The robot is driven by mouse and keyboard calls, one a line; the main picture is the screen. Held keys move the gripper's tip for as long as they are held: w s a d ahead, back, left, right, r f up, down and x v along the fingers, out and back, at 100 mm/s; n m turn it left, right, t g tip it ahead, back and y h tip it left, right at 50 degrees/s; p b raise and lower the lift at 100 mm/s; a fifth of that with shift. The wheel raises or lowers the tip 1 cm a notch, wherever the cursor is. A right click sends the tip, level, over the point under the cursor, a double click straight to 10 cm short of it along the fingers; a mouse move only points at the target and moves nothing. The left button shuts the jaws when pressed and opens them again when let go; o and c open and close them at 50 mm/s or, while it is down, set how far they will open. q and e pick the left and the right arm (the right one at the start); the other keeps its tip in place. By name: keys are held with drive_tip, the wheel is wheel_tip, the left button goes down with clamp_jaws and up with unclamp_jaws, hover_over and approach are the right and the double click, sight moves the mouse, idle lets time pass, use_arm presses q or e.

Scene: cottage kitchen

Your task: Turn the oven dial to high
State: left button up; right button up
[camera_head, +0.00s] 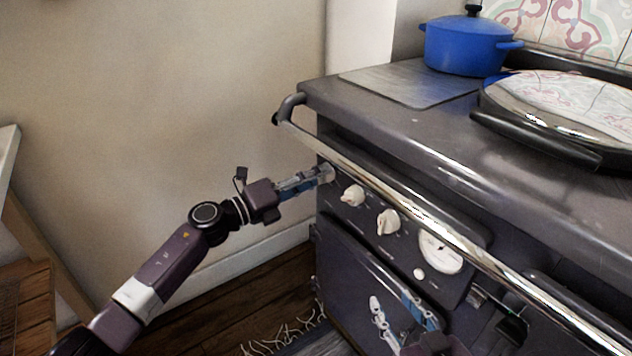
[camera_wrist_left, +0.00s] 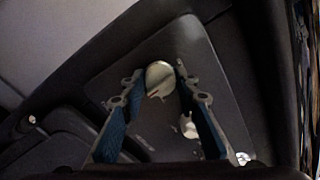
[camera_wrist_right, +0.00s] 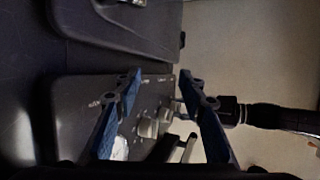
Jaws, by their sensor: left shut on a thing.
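The black stove has a front panel with cream dials in a row. My left gripper (camera_head: 316,177) is shut on the leftmost dial (camera_head: 327,173), at the panel's left end. In the left wrist view this dial (camera_wrist_left: 159,78) sits between the fingertips (camera_wrist_left: 157,82). Two more dials, a middle one (camera_head: 352,195) and a right one (camera_head: 388,221), stand free beside it. I cannot read any dial markings. My right gripper (camera_head: 398,306) is open and empty, low in front of the oven door; its fingers (camera_wrist_right: 162,90) show wide apart in the right wrist view.
A metal rail (camera_head: 420,205) runs along the stove's front edge above the dials. A round gauge (camera_head: 440,253) is right of them. A blue pot (camera_head: 468,46) and a shiny round lid (camera_head: 560,105) are on top. Open floor lies left of the stove.

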use_arm(q)
drive_tip(key=shift+f+m, duration=0.1)
drive_tip(key=shift+m, duration=0.4)
use_arm(e)
drive_tip(key=shift+w+a+r+t+y, duration=0.1)
drive_tip(key=shift+w+r+t, duration=0.15)
drive_tip(key=shift+r, duration=0.25)
drive_tip(key=shift+w+a+r+t+y, duration=0.15)
drive_tip(key=shift+r+t, duration=0.2)
drive_tip(key=shift+r, duration=0.2)
drive_tip(key=shift+w+a+r+t+y, duration=0.1)
drive_tip(key=shift+w+r+t, duration=0.15)
drive_tip(key=shift+r, duration=0.25)
use_arm(q)
drive_tip(key=o, duration=1.1)
drive_tip(key=v, duration=1.2)
drive_tip(key=shift+a, duration=0.1)
use_arm(e)
drive_tip(key=shift+s, duration=0.1)
